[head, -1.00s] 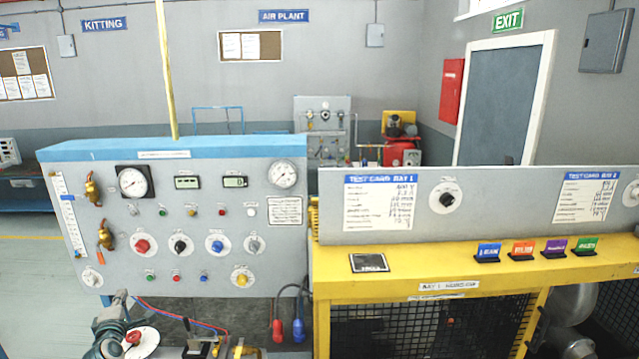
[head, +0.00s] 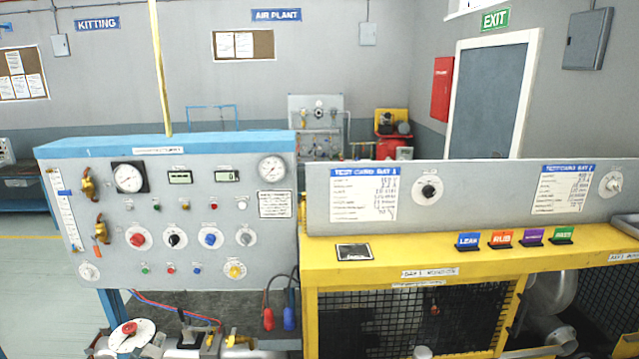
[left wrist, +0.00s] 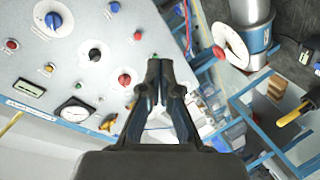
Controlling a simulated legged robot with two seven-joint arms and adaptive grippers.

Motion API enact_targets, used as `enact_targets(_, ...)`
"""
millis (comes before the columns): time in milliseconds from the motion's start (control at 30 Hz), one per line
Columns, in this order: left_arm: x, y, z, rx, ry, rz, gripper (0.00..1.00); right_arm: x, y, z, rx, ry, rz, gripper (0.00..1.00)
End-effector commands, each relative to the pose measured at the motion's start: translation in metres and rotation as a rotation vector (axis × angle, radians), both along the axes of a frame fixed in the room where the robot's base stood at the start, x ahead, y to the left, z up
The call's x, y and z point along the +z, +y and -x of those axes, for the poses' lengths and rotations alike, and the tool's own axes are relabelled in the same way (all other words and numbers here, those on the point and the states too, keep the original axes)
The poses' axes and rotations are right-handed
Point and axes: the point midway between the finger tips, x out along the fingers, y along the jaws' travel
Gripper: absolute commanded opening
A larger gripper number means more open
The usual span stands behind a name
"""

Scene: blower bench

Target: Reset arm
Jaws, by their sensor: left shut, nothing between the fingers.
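My left gripper (left wrist: 160,68) shows clearly in the left wrist view. Its two dark fingers meet at the tips with nothing held. The control panel (left wrist: 120,20) fills the upper left of that view behind the fingertips; I cannot tell the distance between them. In the head view the same grey panel (head: 200,215) with gauges, knobs and lamps stands at the left. The left gripper cannot be made out clearly there. My right gripper is in neither view.
A red knob on a white disc (head: 130,329) sits at the lower left, beside metal fittings (head: 187,338). Red and blue plugs (head: 278,317) hang below the panel. A yellow bench (head: 400,250) with coloured tags stands at the right. Blue frame rails (left wrist: 245,105) cross the wrist view.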

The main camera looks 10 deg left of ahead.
Motion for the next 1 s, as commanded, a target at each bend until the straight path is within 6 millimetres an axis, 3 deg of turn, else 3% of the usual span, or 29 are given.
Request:
enact_targets(167,-0.079,-0.064,0.028,-0.171,0.275,-0.183,0.00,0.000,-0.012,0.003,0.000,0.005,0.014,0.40)
enact_targets(300,-0.150,-0.139,0.080,-0.385,0.527,-0.351,0.00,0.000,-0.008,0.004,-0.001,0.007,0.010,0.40)
enact_targets(433,-0.199,-0.210,0.144,-0.598,0.722,-0.475,0.00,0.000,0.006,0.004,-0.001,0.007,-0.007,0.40)
enact_targets(500,-0.216,-0.240,0.176,-0.696,0.798,-0.524,0.00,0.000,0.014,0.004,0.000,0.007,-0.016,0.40)
enact_targets(700,-0.240,-0.299,0.248,-0.904,0.931,-0.599,0.00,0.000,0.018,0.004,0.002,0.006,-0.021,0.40)
enact_targets(1000,-0.251,-0.346,0.333,-1.147,1.039,-0.639,0.00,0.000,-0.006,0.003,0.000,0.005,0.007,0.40)
